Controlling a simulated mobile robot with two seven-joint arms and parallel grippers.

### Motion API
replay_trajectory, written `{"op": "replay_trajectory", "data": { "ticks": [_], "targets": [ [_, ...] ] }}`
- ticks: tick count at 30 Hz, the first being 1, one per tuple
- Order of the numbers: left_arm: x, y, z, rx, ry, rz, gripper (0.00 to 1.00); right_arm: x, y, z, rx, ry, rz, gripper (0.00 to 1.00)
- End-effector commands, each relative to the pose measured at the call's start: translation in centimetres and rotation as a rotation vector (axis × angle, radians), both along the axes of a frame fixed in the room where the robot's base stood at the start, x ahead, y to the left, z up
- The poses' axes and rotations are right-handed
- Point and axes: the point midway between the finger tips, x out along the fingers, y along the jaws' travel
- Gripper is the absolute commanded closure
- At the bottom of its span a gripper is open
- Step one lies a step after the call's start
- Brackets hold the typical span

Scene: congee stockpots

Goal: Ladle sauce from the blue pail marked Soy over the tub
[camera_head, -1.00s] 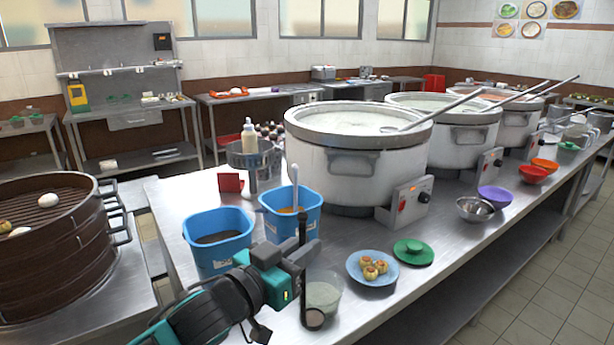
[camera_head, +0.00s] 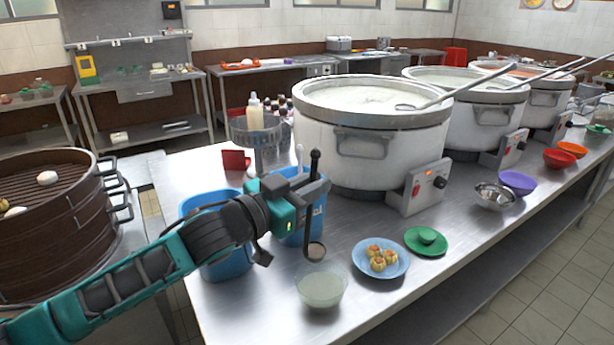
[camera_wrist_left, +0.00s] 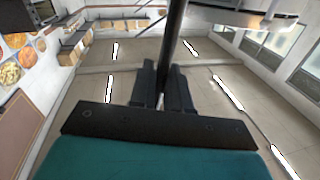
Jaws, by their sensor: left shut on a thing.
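My left gripper (camera_head: 306,194) is shut on the handle of a dark ladle, which also shows between the fingers in the left wrist view (camera_wrist_left: 172,48). The ladle's round bowl (camera_head: 316,251) hangs down, just above the rear rim of the tub in the picture; its contents cannot be told. The tub (camera_head: 321,289) is a translucent round bowl near the table's front edge. The left blue pail (camera_head: 228,264) is mostly behind my arm. The right blue pail (camera_head: 318,205), with a pale handle (camera_head: 299,157) standing in it, is behind my gripper. No pail marking is readable. My right gripper is not in view.
A blue plate of small buns (camera_head: 363,266) and a green dish (camera_head: 427,237) are right of the tub. Large stockpots (camera_head: 370,130) stand behind. A steamer (camera_head: 60,240) is at the left. Bare steel (camera_head: 250,315) lies left of the tub.

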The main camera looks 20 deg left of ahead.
Motion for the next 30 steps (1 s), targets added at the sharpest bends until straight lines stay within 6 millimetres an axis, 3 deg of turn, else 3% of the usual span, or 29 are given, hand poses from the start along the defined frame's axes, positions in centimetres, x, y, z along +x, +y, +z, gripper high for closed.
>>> {"op": "replay_trajectory", "data": {
  "ticks": [14,30],
  "targets": [
    [-1.9,-2.4,-1.7,0.125,-0.099,-0.002,1.0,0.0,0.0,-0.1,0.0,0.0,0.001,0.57],
    [-3.9,-5.0,-3.6,0.282,-0.223,-0.001,1.0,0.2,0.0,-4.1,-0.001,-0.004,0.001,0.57]
  ]
}}
